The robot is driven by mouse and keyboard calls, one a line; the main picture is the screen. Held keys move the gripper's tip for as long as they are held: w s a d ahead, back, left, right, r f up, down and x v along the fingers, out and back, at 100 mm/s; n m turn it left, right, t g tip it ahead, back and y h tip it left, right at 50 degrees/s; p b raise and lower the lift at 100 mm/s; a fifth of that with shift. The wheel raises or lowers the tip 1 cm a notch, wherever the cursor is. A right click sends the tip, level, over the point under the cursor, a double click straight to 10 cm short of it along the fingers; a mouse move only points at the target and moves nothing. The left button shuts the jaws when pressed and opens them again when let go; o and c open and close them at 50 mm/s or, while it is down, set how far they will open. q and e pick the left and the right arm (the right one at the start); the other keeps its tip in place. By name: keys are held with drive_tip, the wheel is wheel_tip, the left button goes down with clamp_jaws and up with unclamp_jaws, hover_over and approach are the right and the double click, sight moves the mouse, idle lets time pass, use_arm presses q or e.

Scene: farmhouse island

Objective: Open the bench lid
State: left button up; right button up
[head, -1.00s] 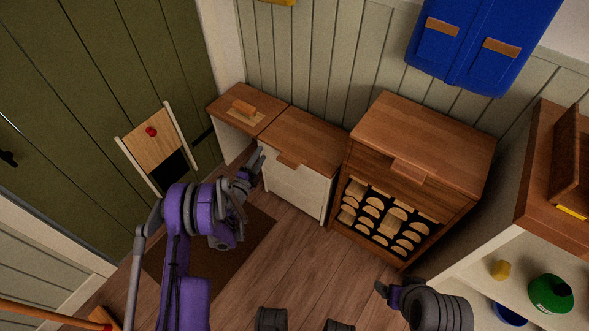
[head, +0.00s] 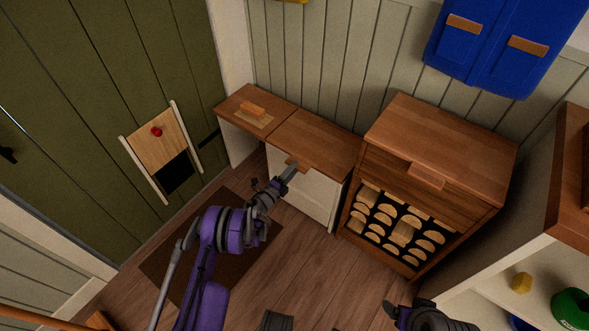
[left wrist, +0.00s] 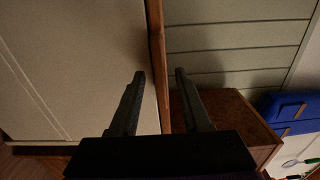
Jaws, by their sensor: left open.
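The bench has a white front (head: 320,205) and a brown wooden lid (head: 322,143). The lid lies flat and shut, with a small wooden tab (head: 298,165) at its front edge. My left gripper (head: 286,177) is open and empty at the front of the bench, close to the tab and partly covering it. In the left wrist view the two fingers (left wrist: 160,76) point at the lid's edge (left wrist: 157,50), which runs between their tips; contact cannot be told. My right gripper (head: 395,312) is at the bottom right, away from the bench; its jaws are not clear.
A taller wooden cabinet (head: 440,150) with open slots of round pieces stands right of the bench. A white shelf unit (head: 490,270) is at far right. The floor (head: 300,260) before the bench is clear.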

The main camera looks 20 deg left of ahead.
use_arm(q)
drive_tip(key=shift+w+d, duration=0.15)
drive_tip(key=shift+w, duration=0.35)
clamp_jaws()
idle(1.2)
